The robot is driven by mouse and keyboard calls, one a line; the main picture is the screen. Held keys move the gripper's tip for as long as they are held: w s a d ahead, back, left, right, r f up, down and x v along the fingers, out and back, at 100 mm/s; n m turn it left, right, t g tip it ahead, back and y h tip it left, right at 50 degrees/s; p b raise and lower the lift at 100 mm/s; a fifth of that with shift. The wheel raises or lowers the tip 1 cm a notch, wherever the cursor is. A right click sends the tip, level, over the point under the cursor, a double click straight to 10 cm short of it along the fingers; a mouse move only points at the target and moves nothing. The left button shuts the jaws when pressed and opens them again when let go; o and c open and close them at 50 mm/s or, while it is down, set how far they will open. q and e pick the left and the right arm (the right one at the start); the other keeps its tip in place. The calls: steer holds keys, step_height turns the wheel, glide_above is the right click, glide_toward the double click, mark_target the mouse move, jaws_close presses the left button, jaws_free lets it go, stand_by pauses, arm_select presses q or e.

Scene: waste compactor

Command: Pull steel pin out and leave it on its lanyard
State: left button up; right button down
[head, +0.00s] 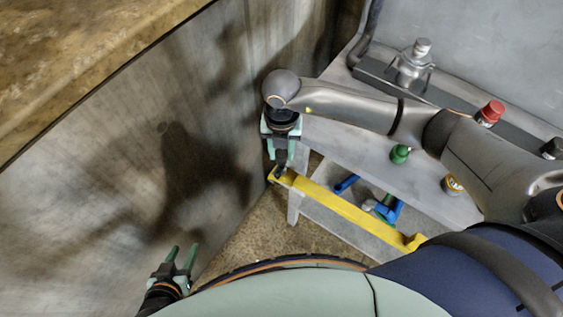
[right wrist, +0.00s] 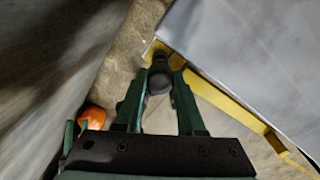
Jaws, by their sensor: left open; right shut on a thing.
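My right gripper (head: 281,166) points down at the left end of a yellow bar (head: 345,207). In the right wrist view its green fingers (right wrist: 158,88) are closed on a dark, round-headed piece, which I take to be the steel pin (right wrist: 158,77). The pin stands at the corner end of the yellow bar (right wrist: 222,98). I cannot tell whether it is still seated in the bar. No lanyard can be made out. My left gripper (head: 181,258) is open and empty, low at the left beside the grey wall.
A grey metal wall (head: 90,190) rises close on the left. A grey shelf unit (head: 345,140) stands at right with a red-capped container (head: 490,113), a green item (head: 400,154) and a silver lantern-like object (head: 413,66). Blue tools (head: 346,184) lie on its lower shelf.

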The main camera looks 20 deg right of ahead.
steer(key=shift+r+p, duration=2.4)
steer(key=shift+r, duration=0.85)
steer(key=shift+r+p, duration=1)
steer(key=shift+r, duration=2.6)
steer(key=shift+d, duration=0.15)
steer(key=w+d+b, duration=0.2)
steer(key=d, duration=1)
steer(key=shift+d, duration=0.35)
steer(key=shift+w, duration=0.1)
